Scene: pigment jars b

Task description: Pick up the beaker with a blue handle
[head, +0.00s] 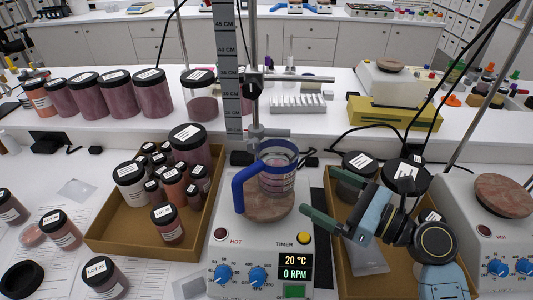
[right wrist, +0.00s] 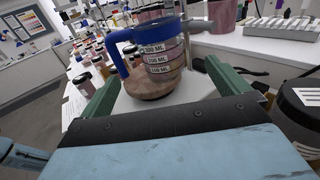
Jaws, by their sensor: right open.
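The beaker (head: 277,181) is clear with measuring lines, a blue rim and a blue handle (head: 240,192) on its left side. It stands upright on the round reddish-brown plate (head: 270,208) of the hot plate stirrer. My right gripper (head: 312,223) is open and empty, to the right of the beaker and nearer to me. In the right wrist view the beaker (right wrist: 160,62) shows ahead, beyond and between the two green fingers (right wrist: 165,88), apart from them. Its handle (right wrist: 117,50) is on the left there. My left gripper does not show.
A stand with a rod and ruler (head: 229,70) rises just behind the beaker. A tray of jars (head: 120,237) lies to the left. Another tray (head: 368,288) with dark-lidded jars lies under my right arm. A second stirrer (head: 500,235) stands at the right.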

